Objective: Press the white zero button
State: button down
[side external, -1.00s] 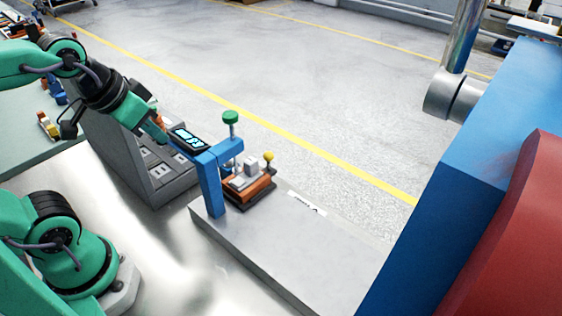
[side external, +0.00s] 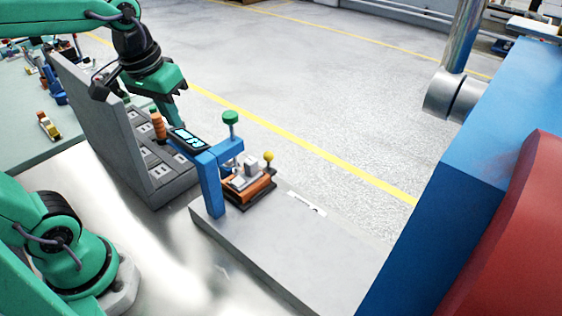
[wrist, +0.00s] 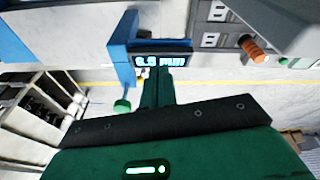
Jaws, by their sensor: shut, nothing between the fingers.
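A black display (side external: 187,138) with glowing cyan digits sits on top of a blue gauge frame (side external: 210,185). In the wrist view the display (wrist: 160,60) faces me and seems to read 6.9 mm, its lower edge close to my fingers. I cannot make out a white zero button in either view; it is too small or hidden. My green gripper (side external: 178,121) points down just above and behind the display, with a gap that I cannot judge. Its fingers are together and empty, and in the wrist view (wrist: 157,74) they cover the area just below the display.
A grey panel with sockets (side external: 150,165) and an orange handle (side external: 158,125) stands left of the gauge. A green knob (side external: 230,117) rises to its right, beside an orange block (side external: 250,187) and a yellow knob (side external: 268,156). The bench (side external: 300,250) in front is clear.

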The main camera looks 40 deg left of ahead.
jog(key=w, duration=0.1)
jog(key=w+n+g, duration=0.1)
jog(key=w+g, duration=0.1)
jog(key=shift+a+n, duration=0.3)
jog(key=w+a+f+n+g, duration=0.3)
jog(key=w+f+n+g, duration=0.3)
jog(key=w, duration=0.6)
jog(key=shift+a+f+n+g+h, duration=0.2)
jog(key=shift+f+n+g+h, duration=0.2)
jog(key=shift+f+g, duration=0.85)
jog(key=shift+f+t, duration=0.25)
jog(key=shift+f, duration=0.15)
jog(key=shift+f, duration=4.25)
jog(key=shift+f, duration=0.2)
jog(key=shift+f, duration=0.25)
